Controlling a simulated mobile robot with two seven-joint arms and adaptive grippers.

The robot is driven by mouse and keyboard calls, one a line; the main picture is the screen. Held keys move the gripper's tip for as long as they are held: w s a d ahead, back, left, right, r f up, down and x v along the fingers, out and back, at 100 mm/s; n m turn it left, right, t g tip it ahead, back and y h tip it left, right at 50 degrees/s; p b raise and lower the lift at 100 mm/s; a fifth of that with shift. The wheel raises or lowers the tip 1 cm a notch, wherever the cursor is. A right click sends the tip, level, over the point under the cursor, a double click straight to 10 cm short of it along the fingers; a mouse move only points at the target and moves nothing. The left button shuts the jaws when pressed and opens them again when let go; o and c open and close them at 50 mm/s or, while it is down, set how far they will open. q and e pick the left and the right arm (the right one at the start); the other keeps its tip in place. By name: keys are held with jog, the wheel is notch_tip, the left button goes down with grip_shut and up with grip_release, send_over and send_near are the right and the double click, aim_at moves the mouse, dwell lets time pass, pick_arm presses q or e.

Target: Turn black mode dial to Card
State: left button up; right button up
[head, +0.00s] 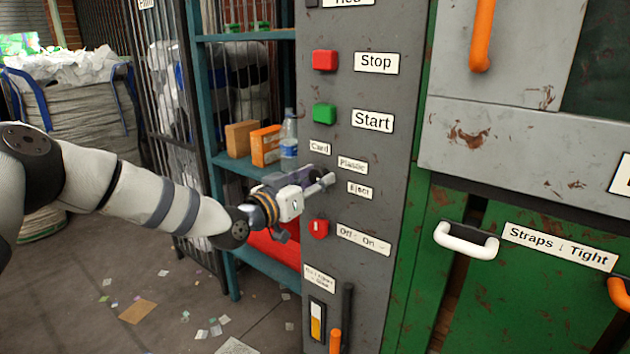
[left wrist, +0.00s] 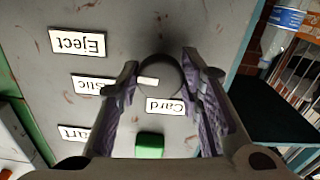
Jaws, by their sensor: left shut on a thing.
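The mode dial (left wrist: 163,76) shows as a dark round knob on the grey control panel (head: 385,50) in the left wrist view, which sees the panel upside down. My left gripper (head: 318,182) reaches in from the left in the head view and is shut on the dial; its two fingers (left wrist: 160,62) stand on either side of it. The Card label (head: 320,146), Plastic label (head: 352,164) and Eject label (head: 359,189) are around the dial. A finger partly covers the Plastic label in the wrist view. My right gripper is out of view.
Above the dial are the green Start button (head: 324,113) and red Stop button (head: 324,60). A red Off/On switch (head: 319,229) is just below my gripper. A teal shelf (head: 238,163) with boxes and a bottle (head: 289,140) stands left of the panel.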

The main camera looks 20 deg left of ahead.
pick_arm(q)
jog(key=n+b, duration=0.1)
jog(key=n, duration=0.3)
jog(key=shift+f+n, duration=0.15)
jog(key=shift+n, duration=0.15)
jog(key=n+b, duration=0.1)
jog(key=n, duration=0.3)
jog(key=shift+n, duration=0.3)
jog(key=shift+d+n+b, duration=0.1)
jog(key=shift+n+b, duration=2.1)
jog(key=shift+n, duration=2.4)
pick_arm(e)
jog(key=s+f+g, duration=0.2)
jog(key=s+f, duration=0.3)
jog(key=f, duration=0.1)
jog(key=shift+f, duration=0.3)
pick_arm(q)
jog(key=shift+r, duration=0.2)
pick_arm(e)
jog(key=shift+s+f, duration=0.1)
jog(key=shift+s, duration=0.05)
pick_arm(q)
jog(key=o, duration=1.2)
